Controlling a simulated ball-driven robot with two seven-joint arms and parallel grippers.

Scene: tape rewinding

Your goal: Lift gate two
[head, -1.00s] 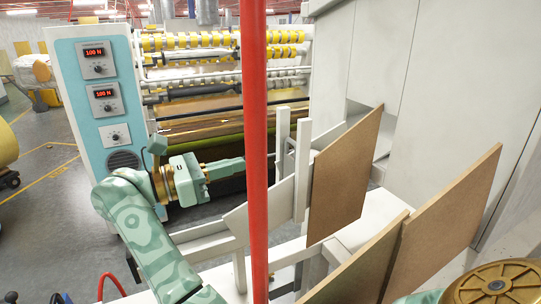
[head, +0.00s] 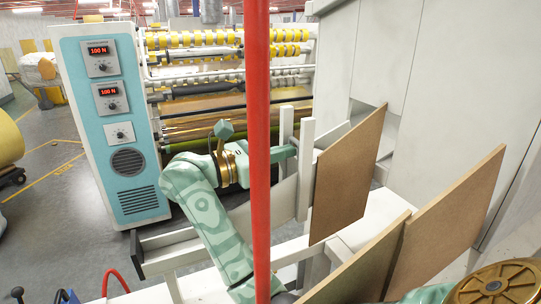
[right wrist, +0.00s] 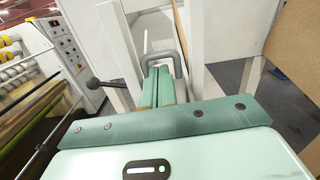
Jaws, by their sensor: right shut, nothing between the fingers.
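My right gripper (head: 291,152) is shut and empty. Its green fingers reach past the red pole to two white upright posts (head: 305,170). In the right wrist view the shut fingertips (right wrist: 161,74) are at a grey bent handle (right wrist: 178,50) that arches around their far end. I cannot tell whether they touch it. Brown boards stand near the posts, one upright board (head: 345,175) just to the right and others (head: 440,225) nearer. No number shows to tell which one is gate two. My left gripper is not in view.
A red vertical pole (head: 258,120) crosses in front of my right arm. A blue control cabinet (head: 125,135) and a machine with yellow rolls (head: 230,40) stand behind. A black-knobbed lever (right wrist: 94,84) is left of the fingers. Large white panels (head: 430,90) rise at the right.

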